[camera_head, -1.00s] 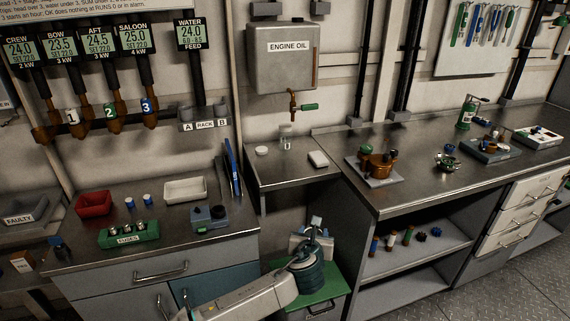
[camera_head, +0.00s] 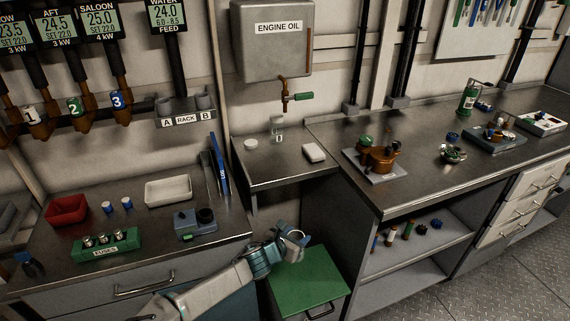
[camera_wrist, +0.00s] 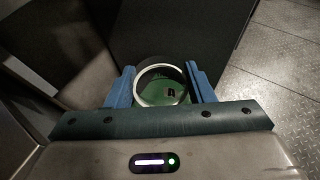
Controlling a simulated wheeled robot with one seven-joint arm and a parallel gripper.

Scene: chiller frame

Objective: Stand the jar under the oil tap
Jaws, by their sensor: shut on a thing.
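My gripper (camera_wrist: 161,88) is shut on a clear, round-rimmed jar (camera_wrist: 160,70); its blue fingers are on either side of it in the wrist view. I look into its mouth and see green through it. In the head view my gripper (camera_head: 292,241) holds it low, in front of the small steel shelf and above the green-topped cabinet. The oil tap (camera_head: 284,97), with a green handle, hangs under the ENGINE OIL tank (camera_head: 277,50). A small clear glass vessel (camera_head: 277,130) stands on the shelf (camera_head: 268,168) below the tap.
A white round disc (camera_head: 251,144) and a white block (camera_head: 314,152) lie on the shelf beside the glass vessel. The green cabinet top (camera_head: 307,281) is bare. A blue upright panel (camera_head: 219,165) stands left of the shelf. A brown pump-like unit (camera_head: 377,155) sits on the right bench.

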